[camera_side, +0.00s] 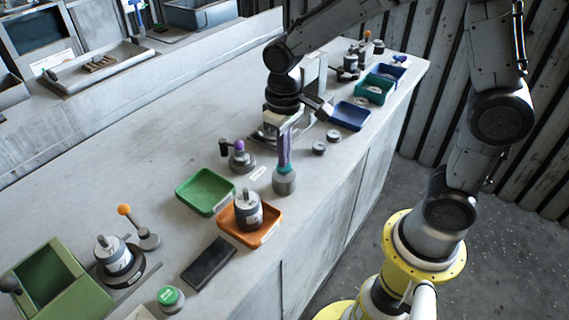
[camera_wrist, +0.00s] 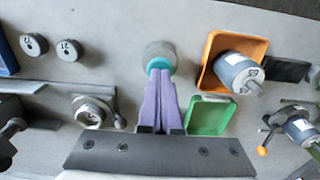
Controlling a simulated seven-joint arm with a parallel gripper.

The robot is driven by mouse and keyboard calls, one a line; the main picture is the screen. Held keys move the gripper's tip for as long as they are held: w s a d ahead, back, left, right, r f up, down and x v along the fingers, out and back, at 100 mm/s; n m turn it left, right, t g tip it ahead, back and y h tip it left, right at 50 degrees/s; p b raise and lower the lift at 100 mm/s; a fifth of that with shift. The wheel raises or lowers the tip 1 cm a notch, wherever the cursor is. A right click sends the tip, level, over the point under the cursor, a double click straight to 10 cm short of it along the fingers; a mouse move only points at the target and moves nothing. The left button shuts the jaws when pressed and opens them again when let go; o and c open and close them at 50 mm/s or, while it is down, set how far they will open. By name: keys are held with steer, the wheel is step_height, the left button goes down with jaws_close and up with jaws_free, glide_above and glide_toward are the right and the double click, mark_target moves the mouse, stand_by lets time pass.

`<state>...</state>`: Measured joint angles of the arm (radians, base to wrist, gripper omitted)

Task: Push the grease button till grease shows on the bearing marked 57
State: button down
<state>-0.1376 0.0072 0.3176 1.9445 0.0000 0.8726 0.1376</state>
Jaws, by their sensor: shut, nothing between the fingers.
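My gripper (camera_side: 284,166) is shut and empty, with its purple fingers pointing down together. In the wrist view its fingertips (camera_wrist: 158,72) meet at a teal button top (camera_wrist: 152,64) on a round grey base (camera_wrist: 160,50). In the side view the same grey base (camera_side: 284,184) stands near the bench's front edge under the fingers; they appear to touch the button, which they partly cover. Two small grey round parts with dark numbers, perhaps bearings, lie on the bench (camera_wrist: 33,44) (camera_wrist: 68,52). I cannot read 57 or make out grease on either.
An orange tray (camera_side: 229,225) holds a grey cylindrical part (camera_side: 248,208). A green tray (camera_side: 184,205) is beside it. A dark slab (camera_side: 209,262) and a green button (camera_side: 168,296) are nearer the camera. A blue tray (camera_side: 350,117) is beyond.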

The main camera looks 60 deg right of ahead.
steer(key=shift+f, duration=0.1)
stand_by(0.4)
steer(key=shift+f, duration=0.75)
steer(key=shift+r, duration=0.85)
